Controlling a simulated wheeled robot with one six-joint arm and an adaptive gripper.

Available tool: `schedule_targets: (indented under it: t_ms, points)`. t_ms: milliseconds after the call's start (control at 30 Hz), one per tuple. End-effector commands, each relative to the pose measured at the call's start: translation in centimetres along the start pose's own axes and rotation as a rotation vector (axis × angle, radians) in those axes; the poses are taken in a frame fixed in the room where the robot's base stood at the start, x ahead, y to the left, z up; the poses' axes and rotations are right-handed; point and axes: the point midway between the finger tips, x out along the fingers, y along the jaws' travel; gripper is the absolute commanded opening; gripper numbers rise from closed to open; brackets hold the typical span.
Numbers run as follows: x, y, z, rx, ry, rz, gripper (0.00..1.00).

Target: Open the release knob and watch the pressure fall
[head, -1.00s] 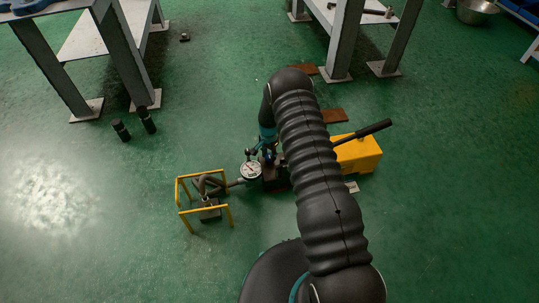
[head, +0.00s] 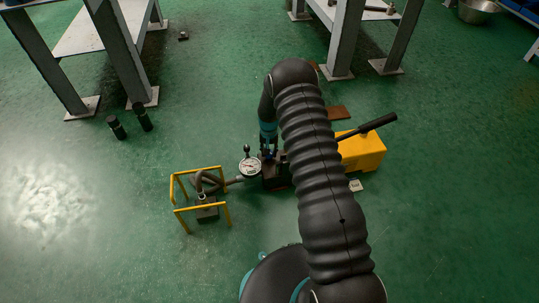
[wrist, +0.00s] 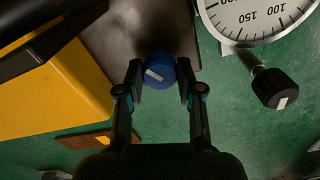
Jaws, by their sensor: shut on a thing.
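A blue round knob (wrist: 159,72) with a white mark sits on the dark pump block (head: 275,177). My gripper (wrist: 160,75) is shut on the blue knob, one finger on each side. In the head view the gripper is mostly hidden behind my arm. A round white pressure gauge (head: 250,166) stands left of the block; part of its dial (wrist: 255,15) shows in the wrist view, numbered 100 and 150. I cannot read its needle. A second, black knob (wrist: 275,88) with a white mark is below the dial, apart from my gripper.
The yellow pump body (head: 362,152) with a black lever (head: 375,126) is right of my arm. A yellow guard frame (head: 187,209) stands left of the gauge. Two dark cylinders (head: 143,117) stand near a table leg. Green floor in front is clear.

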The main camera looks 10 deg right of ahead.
Motion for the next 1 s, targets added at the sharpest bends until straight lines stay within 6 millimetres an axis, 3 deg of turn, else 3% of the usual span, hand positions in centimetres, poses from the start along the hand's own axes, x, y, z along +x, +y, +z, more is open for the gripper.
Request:
schedule_targets:
  t_ms: [600, 1000]
  points:
    - [0.21, 0.13, -0.01, -0.557, 0.0, 0.0, 0.02]
    - [0.06, 0.13, -0.05, -0.76, 0.001, 0.0, 0.02]
